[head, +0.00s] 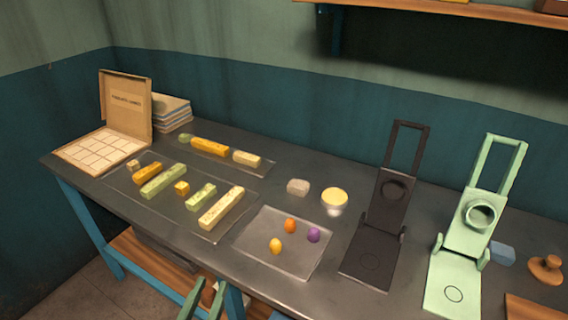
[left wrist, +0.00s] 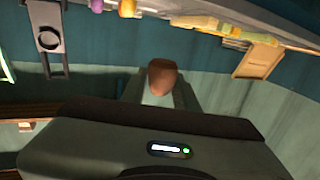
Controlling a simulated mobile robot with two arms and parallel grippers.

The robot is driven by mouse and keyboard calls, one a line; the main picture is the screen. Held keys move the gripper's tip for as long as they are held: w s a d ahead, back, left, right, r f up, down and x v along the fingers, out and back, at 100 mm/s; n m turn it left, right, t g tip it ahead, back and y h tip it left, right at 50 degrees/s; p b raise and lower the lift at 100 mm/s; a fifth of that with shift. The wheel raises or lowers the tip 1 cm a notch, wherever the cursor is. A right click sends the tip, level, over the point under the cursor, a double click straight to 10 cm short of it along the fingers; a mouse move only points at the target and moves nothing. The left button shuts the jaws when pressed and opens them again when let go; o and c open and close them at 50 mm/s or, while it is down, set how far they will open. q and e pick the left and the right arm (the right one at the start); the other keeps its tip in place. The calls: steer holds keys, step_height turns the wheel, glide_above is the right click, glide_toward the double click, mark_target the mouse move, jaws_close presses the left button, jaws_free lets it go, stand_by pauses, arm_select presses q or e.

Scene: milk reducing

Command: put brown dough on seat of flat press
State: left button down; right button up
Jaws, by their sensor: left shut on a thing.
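A brown, rounded lump of dough (left wrist: 163,77) is held at the tips of my left gripper (left wrist: 160,92) in the left wrist view. I cannot tell for certain which is the flat press. Both bases look empty.
A clear tray (head: 250,246) with orange, purple and yellow lumps lies left of the dark press. A yellow-topped cup (head: 334,200) and a pale lump (head: 298,187) stand behind it. Bars lie on trays further left, near an open box (head: 125,100). A shelf (head: 450,12) hangs above.

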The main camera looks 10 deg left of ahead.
arm_select(q)
steer(key=w+d+r, duration=0.2)
steer(key=w+r, duration=0.1)
steer(key=w, duration=1)
step_height(320, 180, up, 8)
steer(key=r+y, duration=0.1)
glide_above(253, 239)
steer(key=shift+f, duration=0.25)
steer(key=shift+f, duration=0.1)
step_height(253, 239, down, 15)
steer(key=shift+r+b, duration=0.1)
steer(key=shift+b, duration=0.75)
steer(key=shift+f+b, duration=0.5)
steer(key=shift+f, duration=1.85)
steer(key=shift+n, duration=0.3)
